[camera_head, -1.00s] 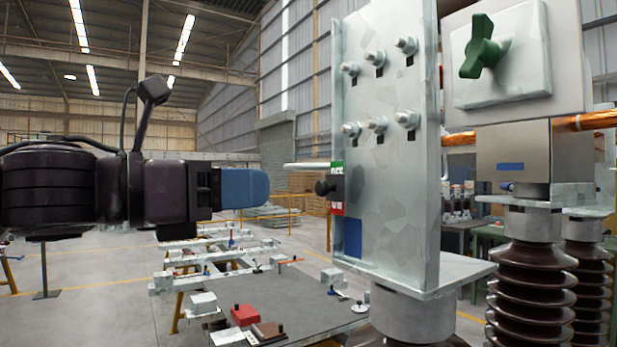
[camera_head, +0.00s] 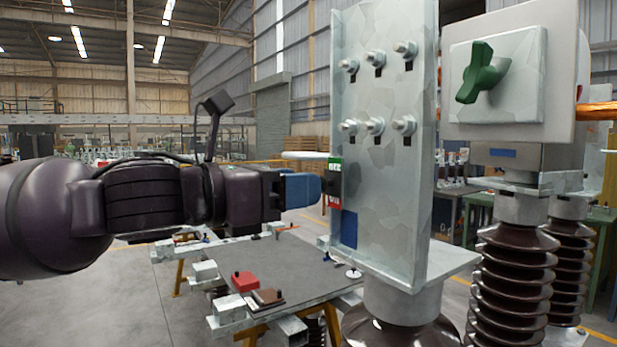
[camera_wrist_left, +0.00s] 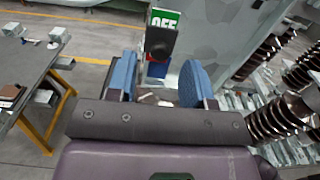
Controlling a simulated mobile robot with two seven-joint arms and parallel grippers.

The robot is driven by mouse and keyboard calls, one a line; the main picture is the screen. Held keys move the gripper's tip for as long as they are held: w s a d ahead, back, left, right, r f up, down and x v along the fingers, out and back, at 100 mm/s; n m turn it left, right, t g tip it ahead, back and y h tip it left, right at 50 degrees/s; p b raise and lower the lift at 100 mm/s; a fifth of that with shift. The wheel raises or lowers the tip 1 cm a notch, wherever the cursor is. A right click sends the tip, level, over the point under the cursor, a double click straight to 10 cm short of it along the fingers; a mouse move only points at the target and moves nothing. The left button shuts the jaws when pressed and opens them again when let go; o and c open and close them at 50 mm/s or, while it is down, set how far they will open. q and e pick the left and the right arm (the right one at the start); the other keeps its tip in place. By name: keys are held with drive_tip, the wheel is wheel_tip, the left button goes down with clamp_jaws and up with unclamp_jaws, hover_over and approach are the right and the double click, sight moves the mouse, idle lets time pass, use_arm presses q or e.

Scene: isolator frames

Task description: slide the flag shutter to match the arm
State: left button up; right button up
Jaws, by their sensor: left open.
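The flag shutter (camera_head: 336,183) is a small black plate with a round knob on the left edge of the upright metal plate (camera_head: 385,215). A green field marked OFF (camera_head: 335,164) shows above it and a red field (camera_head: 334,203) below it. In the left wrist view the shutter's black knob (camera_wrist_left: 158,48) lies ahead, between the lines of the two fingers. My left gripper (camera_head: 319,187) is open with blue fingers, close to the knob; its fingertips also show in the left wrist view (camera_wrist_left: 158,78). Contact cannot be told. My right gripper is not in view.
A pale horizontal rod (camera_head: 304,155) sticks out left just above the left gripper. A green handle (camera_head: 482,72) sits on a box at right. Brown ribbed insulators (camera_head: 515,275) stand below. A grey table (camera_head: 275,262) with small parts lies beneath the arm.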

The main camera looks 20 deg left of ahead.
sight(325, 184)
use_arm(q)
drive_tip(key=shift+x, duration=1.25)
clamp_jaws()
